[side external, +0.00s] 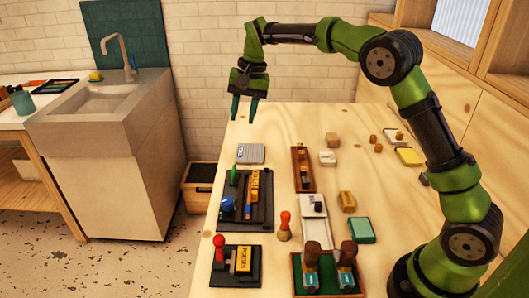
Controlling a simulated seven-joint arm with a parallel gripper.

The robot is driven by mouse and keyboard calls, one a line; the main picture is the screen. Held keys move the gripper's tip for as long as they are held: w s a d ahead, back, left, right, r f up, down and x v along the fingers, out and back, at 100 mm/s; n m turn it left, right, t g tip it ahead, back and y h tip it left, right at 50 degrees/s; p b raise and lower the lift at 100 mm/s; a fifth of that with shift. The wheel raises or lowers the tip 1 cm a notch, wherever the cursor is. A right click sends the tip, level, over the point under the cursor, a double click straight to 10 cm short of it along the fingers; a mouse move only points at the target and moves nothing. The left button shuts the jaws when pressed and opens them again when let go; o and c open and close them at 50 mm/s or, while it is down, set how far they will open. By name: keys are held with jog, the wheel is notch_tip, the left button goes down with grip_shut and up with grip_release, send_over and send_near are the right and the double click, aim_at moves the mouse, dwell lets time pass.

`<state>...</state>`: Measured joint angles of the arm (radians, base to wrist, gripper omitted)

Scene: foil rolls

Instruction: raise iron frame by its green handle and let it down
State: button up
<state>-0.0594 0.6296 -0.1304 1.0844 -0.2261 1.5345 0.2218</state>
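A dark tray-like piece (264,226) lies on the left part of the wooden table. A small upright green handle (234,174) shows at its upper left, and I cannot tell for certain that this is the iron frame's handle. A blue round piece (227,204) and an orange-yellow bar sit on the same dark piece. My gripper (243,117) hangs above the far left end of the table, pointing down, fingers apart and empty. It is well above and beyond the green handle, touching nothing.
A grey flat box (251,153) lies just beyond the dark piece. A red-knobbed stamp (219,246), an orange-topped peg (285,226) and a green tray (297,274) with brown-handled tools stand nearer.

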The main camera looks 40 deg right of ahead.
aim_at(234, 170)
jog(key=x, duration=1.6)
jog(key=shift+s+a+f, duration=0.15)
jog(key=shift+s+f, duration=0.1)
jog(key=shift+f, duration=0.2)
grip_shut()
dwell(0.5)
